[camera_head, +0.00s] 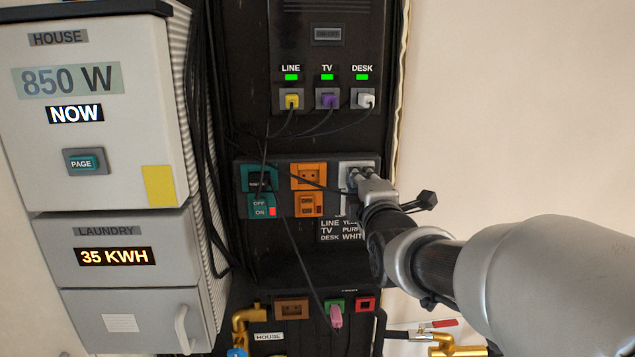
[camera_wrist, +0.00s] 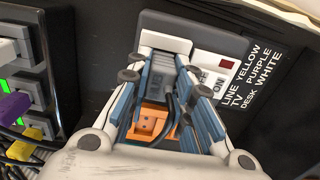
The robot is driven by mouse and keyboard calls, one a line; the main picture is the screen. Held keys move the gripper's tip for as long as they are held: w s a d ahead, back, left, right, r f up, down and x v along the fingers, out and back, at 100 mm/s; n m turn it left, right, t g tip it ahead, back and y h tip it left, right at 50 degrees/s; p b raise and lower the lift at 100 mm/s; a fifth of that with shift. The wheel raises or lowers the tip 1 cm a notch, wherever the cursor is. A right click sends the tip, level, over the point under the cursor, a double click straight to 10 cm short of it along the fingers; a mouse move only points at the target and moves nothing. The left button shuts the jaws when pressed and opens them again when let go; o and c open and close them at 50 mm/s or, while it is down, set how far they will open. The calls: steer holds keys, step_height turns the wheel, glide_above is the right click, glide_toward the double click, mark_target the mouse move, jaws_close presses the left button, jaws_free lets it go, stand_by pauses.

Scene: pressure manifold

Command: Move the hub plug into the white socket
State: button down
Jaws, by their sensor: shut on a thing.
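The white socket (camera_head: 357,162) is the pale unit at the right end of the socket row, and its pale plate (camera_wrist: 190,32) shows at the top of the wrist view. My gripper (camera_head: 358,176) is at its front and covers most of it. In the wrist view my gripper (camera_wrist: 163,62) is shut on a grey plug (camera_wrist: 160,80), taken as the hub plug, with a black cable trailing from it. The plug is in front of the white socket. Whether its pins are inside is hidden by the fingers.
An orange socket (camera_head: 309,177) and a teal socket (camera_head: 258,179) stand left of the white one. The hub (camera_head: 327,75) above has yellow, purple and white plugs and green lights. Loose black cables cross the sockets. A pink plug (camera_head: 336,317) is below.

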steer(key=c, duration=1.3)
jaws_free()
steer(key=shift+c, duration=0.2)
steer(key=shift+s, duration=0.1)
steer(key=s, duration=1.2)
steer(key=s+f+m+g+b, duration=0.3)
steer(key=s+f+m+b, duration=0.15)
steer(key=f, duration=0.55)
steer(key=s+f+m+g+b, duration=0.3)
steer(key=s+f+m+b, duration=0.15)
steer(key=f, duration=0.65)
steer(key=s+f+m+g+b, duration=0.7)
steer(key=s+f+m, duration=0.2)
steer(key=s+f, duration=0.6)
steer(key=shift+s, duration=0.7)
